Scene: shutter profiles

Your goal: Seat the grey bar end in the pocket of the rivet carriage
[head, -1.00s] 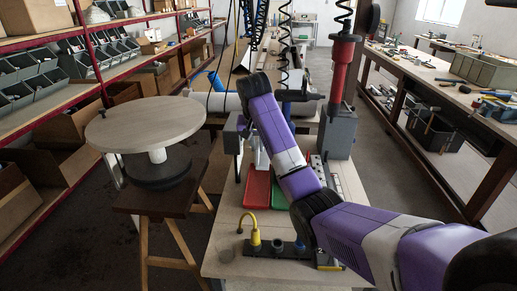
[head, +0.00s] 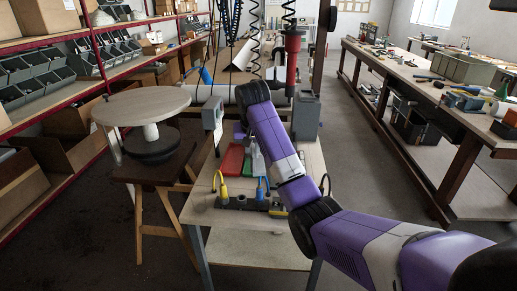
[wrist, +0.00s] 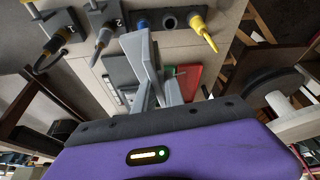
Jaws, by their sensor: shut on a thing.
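My gripper (wrist: 152,92) shows in the wrist view with its pale grey fingers over the bench. It appears shut on a grey bar (wrist: 143,50), a long grey piece that rises between the fingers. Bar and fingers are close in colour, so its ends are hard to make out. In the head view my purple arm hides most of the gripper. A grey riveting machine (head: 305,115) with a red cylinder (head: 292,65) stands at the back of the bench. I cannot make out the rivet carriage or its pocket clearly.
A red tray (head: 231,160) lies on the bench (head: 205,205). A dark holder (head: 238,203) with yellow and blue plugs lines the front edge. A round table (head: 140,105) stands left, a long workbench (head: 440,90) right. Open floor (head: 375,165) lies between the benches.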

